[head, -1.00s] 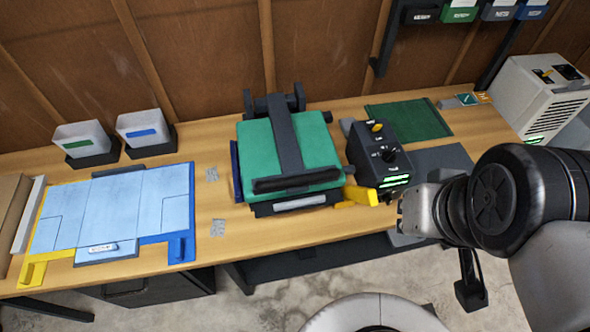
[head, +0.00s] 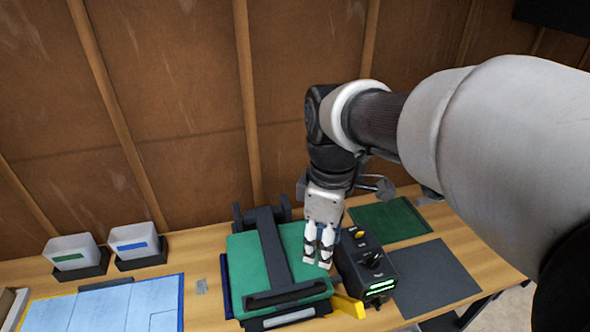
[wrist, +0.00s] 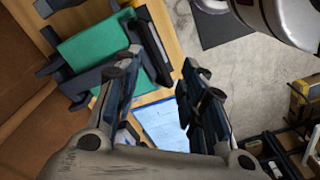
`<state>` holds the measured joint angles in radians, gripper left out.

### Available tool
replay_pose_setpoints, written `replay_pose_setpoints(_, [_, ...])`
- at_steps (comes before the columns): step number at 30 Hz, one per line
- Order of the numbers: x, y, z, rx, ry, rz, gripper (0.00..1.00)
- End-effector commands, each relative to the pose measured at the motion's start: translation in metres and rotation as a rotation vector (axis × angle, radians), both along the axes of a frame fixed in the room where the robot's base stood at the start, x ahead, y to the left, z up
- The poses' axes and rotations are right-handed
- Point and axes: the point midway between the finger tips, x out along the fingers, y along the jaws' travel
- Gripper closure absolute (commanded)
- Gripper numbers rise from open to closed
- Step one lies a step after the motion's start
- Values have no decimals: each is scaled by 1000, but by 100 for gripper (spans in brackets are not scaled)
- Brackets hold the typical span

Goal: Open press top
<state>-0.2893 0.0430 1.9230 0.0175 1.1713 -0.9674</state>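The press has a green top (head: 248,262) with a dark frame, a dark front handle bar (head: 285,294) and a dark hinge at the back. The top lies flat, closed over the base. My gripper (head: 318,258) points down in the head view, in front of the right part of the press top as pictured; I cannot tell if it touches. In the wrist view the press top (wrist: 105,50) is at the upper left. My gripper (wrist: 158,88) there has its fingers apart with nothing between them.
A dark control box (head: 365,265) with green lights stands right of the press, beside a yellow part (head: 347,306). A green mat (head: 390,221) and a dark mat (head: 437,280) lie to the right. Two bins (head: 72,254) and a light blue board (head: 105,306) are at the left.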

Motion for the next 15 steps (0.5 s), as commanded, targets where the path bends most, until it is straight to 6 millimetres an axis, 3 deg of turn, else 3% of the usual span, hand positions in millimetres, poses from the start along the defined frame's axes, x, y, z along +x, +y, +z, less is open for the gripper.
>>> replay_pose_setpoints(1, [12,16,-1,-10,41,112,62])
replay_pose_setpoints(6, [36,58,-19,-19,140,434,62])
replay_pose_setpoints(10, [44,76,-30,-18,184,576,62])
replay_pose_setpoints(15, [45,82,-41,-15,201,633,62])
